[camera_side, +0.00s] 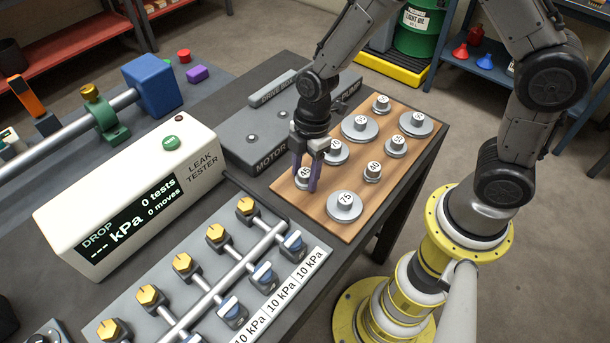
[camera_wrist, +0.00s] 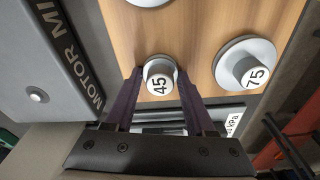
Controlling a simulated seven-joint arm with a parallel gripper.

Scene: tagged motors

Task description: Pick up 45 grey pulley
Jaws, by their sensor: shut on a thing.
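The grey pulley marked 45 (camera_wrist: 158,83) stands upright between my gripper's two purple fingers in the wrist view. In the side view the 45 pulley (camera_side: 302,176) is at the left edge of the wooden board, partly hidden by the fingers. My gripper (camera_side: 307,180) points down and is shut on the hub of this pulley. Its fingers also show in the wrist view (camera_wrist: 158,95), one on each side of the hub. I cannot tell any gap between the pulley and the board.
The 75 pulley (camera_side: 344,206) stands close by on the wooden board (camera_side: 400,175), with several other grey pulleys behind. The grey motor block (camera_side: 262,135) is just left of the board. The leak tester (camera_side: 130,200) and a valve manifold (camera_side: 215,285) are further left and in front.

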